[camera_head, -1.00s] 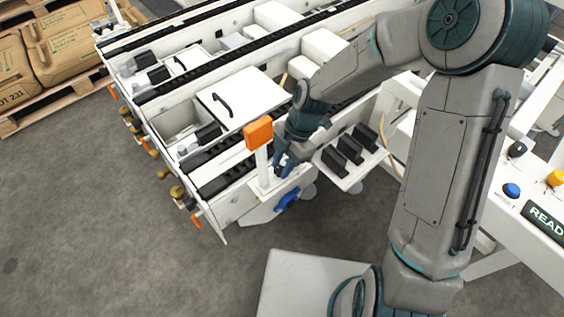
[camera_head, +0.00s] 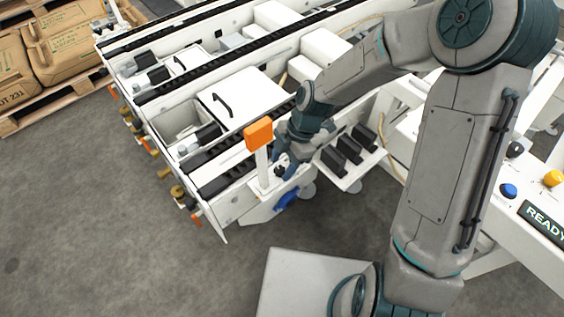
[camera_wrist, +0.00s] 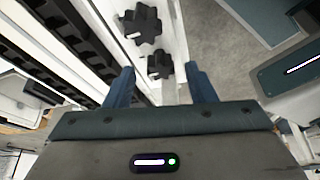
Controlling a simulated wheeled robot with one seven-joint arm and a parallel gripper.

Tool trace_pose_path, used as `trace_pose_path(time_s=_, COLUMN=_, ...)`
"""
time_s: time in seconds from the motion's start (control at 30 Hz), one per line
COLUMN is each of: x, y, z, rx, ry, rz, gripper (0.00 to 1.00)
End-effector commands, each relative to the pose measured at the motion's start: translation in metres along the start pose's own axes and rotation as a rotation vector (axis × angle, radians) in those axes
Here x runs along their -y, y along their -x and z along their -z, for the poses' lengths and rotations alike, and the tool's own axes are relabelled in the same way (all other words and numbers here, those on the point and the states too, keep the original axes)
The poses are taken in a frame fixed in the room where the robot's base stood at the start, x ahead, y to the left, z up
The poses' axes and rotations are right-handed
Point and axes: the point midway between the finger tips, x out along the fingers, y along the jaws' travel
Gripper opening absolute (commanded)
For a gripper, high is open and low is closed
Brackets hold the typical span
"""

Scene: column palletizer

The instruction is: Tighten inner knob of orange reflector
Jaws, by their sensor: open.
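The orange reflector (camera_head: 258,135) stands upright on a white post (camera_head: 262,168) at the front corner of the white conveyor frame. In the wrist view, two black lobed knobs show: one farther off (camera_wrist: 143,25) and one nearer (camera_wrist: 159,65), just beyond my fingertips. My gripper (camera_wrist: 161,82) is open, its two blue fingers apart on either side of the nearer knob's line, with nothing held. In the head view, my gripper (camera_head: 288,163) is just right of the post, partly hidden by my wrist. A small dark knob (camera_head: 279,171) shows beside it.
A blue handle (camera_head: 287,200) sits below the post. Black rollers on a white shelf (camera_head: 345,152) lie close right of my wrist. A white lidded box (camera_head: 241,100) lies behind. Open grey floor (camera_head: 130,225) is at front left.

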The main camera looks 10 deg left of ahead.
Motion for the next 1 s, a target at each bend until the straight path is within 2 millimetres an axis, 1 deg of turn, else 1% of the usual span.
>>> trace_pose_path(time_s=0.17, x=-0.001, y=0.035, z=0.0, rx=0.003, ry=-0.002, rz=-0.006, gripper=0.5)
trace_pose_path(time_s=0.3, x=-0.001, y=0.069, z=0.0, rx=0.003, ry=-0.003, rz=-0.007, gripper=0.5)
trace_pose_path(time_s=0.5, x=-0.001, y=0.109, z=0.0, rx=0.003, ry=-0.002, rz=-0.006, gripper=0.5)
trace_pose_path(time_s=0.6, x=-0.001, y=0.122, z=0.0, rx=0.002, ry=-0.002, rz=-0.004, gripper=0.5)
trace_pose_path(time_s=0.7, x=-0.001, y=0.13, z=0.0, rx=0.002, ry=-0.002, rz=-0.004, gripper=0.5)
trace_pose_path(time_s=0.8, x=0.0, y=0.133, z=0.0, rx=0.002, ry=-0.001, rz=-0.002, gripper=0.5)
trace_pose_path(time_s=1.0, x=0.0, y=0.133, z=0.0, rx=0.001, ry=-0.001, rz=-0.002, gripper=0.5)
